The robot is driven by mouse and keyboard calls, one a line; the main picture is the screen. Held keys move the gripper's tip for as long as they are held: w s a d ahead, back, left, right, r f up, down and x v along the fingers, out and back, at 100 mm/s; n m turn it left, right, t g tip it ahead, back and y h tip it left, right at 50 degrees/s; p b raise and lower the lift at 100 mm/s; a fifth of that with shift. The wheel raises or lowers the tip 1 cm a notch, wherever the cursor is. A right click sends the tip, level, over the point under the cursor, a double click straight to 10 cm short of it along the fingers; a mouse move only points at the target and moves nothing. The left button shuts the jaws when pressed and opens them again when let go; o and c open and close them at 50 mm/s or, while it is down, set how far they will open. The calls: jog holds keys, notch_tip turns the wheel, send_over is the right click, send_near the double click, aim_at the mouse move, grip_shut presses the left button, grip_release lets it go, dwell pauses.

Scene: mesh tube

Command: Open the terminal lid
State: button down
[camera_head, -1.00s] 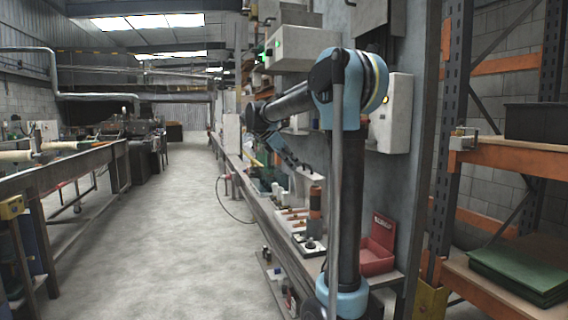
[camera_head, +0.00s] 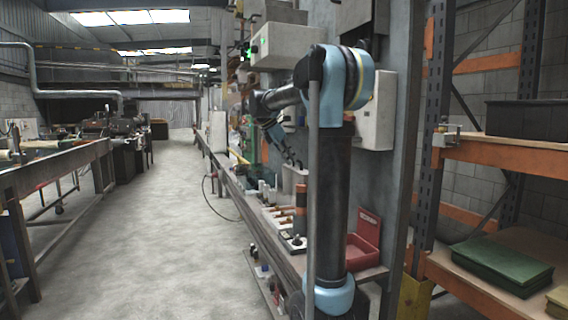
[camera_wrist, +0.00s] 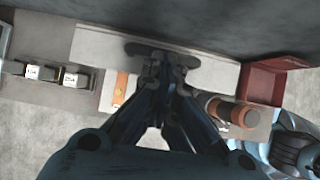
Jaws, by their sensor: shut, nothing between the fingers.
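My gripper (camera_wrist: 163,58) is shut and empty, with its fingertips over a long pale grey surface (camera_wrist: 205,75) by the wall in the wrist view. I cannot tell whether the fingertips touch it. In the head view my gripper (camera_head: 293,157) is small and dark, above the bench beside the wall. A pale box (camera_head: 294,180) stands just below it. No lid is clearly recognisable as the terminal's. A white box (camera_head: 376,112) and a grey box with green lights (camera_head: 286,46) hang on the wall; no open lid shows on either.
A red open-topped bin (camera_head: 364,250) and an orange-and-black cylinder (camera_head: 300,202) stand on the bench (camera_head: 262,232). The bin also shows in the wrist view (camera_wrist: 262,82). An orange rack (camera_head: 500,155) is at the right. The aisle floor (camera_head: 170,220) at left is clear.

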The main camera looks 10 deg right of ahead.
jog(key=d, duration=0.2)
jog(key=d+y, duration=0.1)
jog(key=shift+w+r, duration=0.25)
jog(key=shift+r, duration=0.1)
jog(key=shift+w+d+r, duration=0.1)
jog(key=shift+w+d, duration=0.05)
jog(key=shift+d, duration=0.45)
